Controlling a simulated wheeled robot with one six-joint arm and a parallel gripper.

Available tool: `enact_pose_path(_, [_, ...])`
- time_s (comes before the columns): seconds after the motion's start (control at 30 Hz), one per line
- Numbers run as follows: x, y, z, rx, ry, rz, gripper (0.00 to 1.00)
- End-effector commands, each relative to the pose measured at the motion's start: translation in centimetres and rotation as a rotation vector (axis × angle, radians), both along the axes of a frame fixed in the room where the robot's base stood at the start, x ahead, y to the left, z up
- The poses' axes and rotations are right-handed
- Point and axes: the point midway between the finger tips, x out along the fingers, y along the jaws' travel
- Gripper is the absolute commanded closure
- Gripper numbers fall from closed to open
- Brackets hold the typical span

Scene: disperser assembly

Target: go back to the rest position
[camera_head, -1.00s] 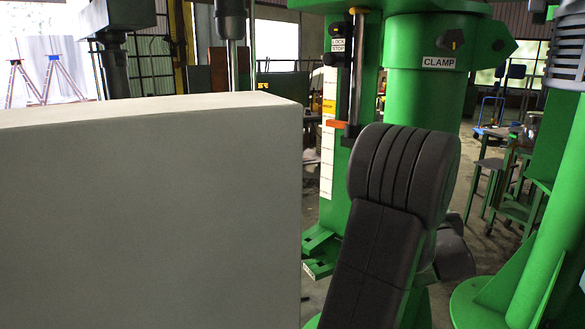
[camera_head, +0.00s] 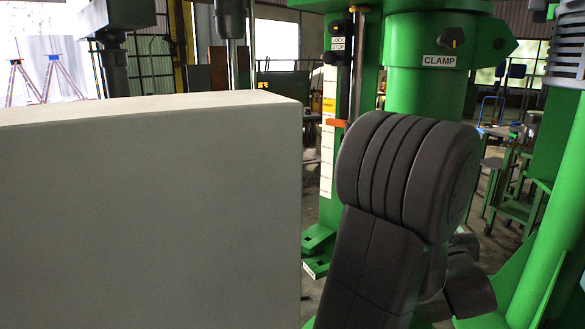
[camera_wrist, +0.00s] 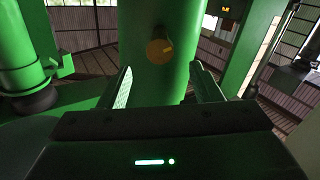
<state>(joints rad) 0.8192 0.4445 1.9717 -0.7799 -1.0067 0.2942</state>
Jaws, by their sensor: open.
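My gripper (camera_wrist: 160,88) shows in the wrist view with its two fingers spread apart and nothing between them. A green column (camera_wrist: 150,20) with a round orange-brown knob (camera_wrist: 158,51) stands beyond the fingers. I cannot tell whether either finger touches the column. In the head view my dark arm (camera_head: 405,180) stands in front of the green machine, and the gripper itself is hidden there. The machine's green column (camera_head: 425,92) bears a CLAMP label and a dark knob (camera_head: 452,38).
A large grey block-like surface (camera_head: 150,200) fills the left of the head view. A lock/stop post with an orange tab (camera_head: 338,123) stands behind my arm. A thick green post (camera_head: 545,240) rises at the right. Green tables (camera_head: 505,185) stand farther back.

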Motion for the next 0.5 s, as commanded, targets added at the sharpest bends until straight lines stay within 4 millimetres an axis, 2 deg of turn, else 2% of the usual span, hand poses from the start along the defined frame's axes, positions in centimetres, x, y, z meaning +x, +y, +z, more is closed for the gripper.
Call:
enact_pose_path(0.03, [1.1,-0.1,0.0,0.0,-0.001,0.002,0.42])
enact_pose_path(0.4, [8.4,-1.5,0.1,-0.001,0.0,0.002,0.42])
enact_pose_path(0.5, [9.7,-1.7,-0.1,-0.025,0.002,-0.001,0.42])
